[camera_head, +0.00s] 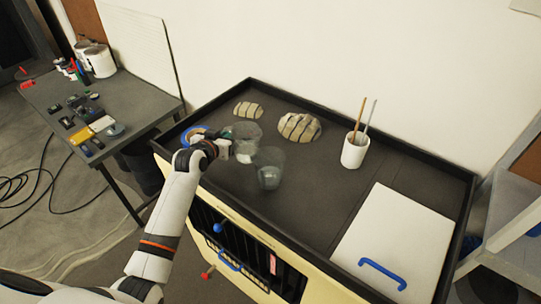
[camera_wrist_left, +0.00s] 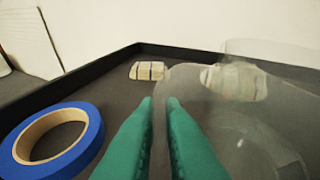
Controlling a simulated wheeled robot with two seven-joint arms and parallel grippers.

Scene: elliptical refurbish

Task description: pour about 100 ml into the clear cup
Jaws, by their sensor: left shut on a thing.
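Two see-through vessels stand out on the dark worktop. The nearer clear cup (camera_head: 269,172) looks upright, with a greyish patch low in it that may be liquid. The other clear vessel (camera_head: 246,130) is just behind and left of it, beside my left gripper (camera_head: 230,149). In the left wrist view my green fingers (camera_wrist_left: 161,105) are close together at the edge of a large clear vessel (camera_wrist_left: 235,115). They are shut on it, though the exact grip point is blurred. A second clear rim overlaps behind it. How much liquid either holds cannot be told. My right gripper is out of view.
A blue tape roll (camera_head: 190,138) lies left of the gripper, also in the wrist view (camera_wrist_left: 92,142). Two striped stone-like lumps (camera_head: 299,127) lie behind. A white holder (camera_head: 354,152) with sticks and a white board (camera_head: 395,245) with a blue handle are to the right.

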